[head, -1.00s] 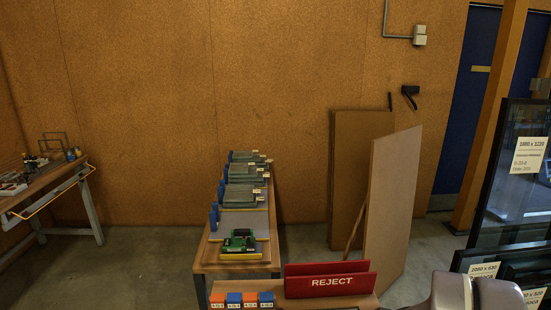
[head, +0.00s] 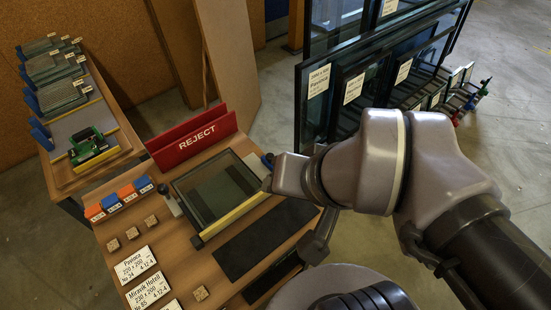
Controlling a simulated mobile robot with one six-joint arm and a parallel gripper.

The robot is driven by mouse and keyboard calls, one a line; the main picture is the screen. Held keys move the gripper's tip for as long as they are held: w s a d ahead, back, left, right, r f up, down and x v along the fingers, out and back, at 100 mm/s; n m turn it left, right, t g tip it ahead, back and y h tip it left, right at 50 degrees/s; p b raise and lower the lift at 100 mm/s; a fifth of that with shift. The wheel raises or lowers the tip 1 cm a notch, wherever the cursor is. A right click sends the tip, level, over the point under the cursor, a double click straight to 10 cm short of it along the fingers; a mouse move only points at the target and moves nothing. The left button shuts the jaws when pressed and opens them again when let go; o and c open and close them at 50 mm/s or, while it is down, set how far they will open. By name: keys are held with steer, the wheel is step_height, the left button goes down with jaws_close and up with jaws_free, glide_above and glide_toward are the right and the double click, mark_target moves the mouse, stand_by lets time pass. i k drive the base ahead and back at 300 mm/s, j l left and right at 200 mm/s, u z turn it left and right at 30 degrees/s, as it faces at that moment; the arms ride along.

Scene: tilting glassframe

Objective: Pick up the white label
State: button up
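Several white labels with black print lie on the wooden bench at the lower left of the head view: one reading Pasoca (head: 137,265), one reading Mirasik Hotell (head: 147,290), and one cut off by the bottom edge (head: 172,305). My arm reaches in from the right over the bench, its wrist beside a small framed glass pane (head: 218,188). A dark part below the wrist (head: 318,245) may be my gripper, to the right of the labels and apart from them. Its fingers cannot be made out. No label is seen held.
A red REJECT holder (head: 192,138) stands behind the pane. Orange and blue blocks (head: 118,198) and small wooden cubes (head: 151,221) sit left of it. A black mat (head: 265,238) lies in front. Labelled glass frames (head: 348,88) stand at the back right.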

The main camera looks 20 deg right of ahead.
mark_target(136, 264)
steer(key=k+l+u, duration=0.1)
steer(key=u, duration=0.35)
steer(key=k+l+u, duration=0.1)
steer(key=u, duration=0.35)
steer(key=k+u, duration=0.15)
steer(key=u, duration=0.3)
steer(key=k+u, duration=0.15)
steer(key=u, duration=0.3)
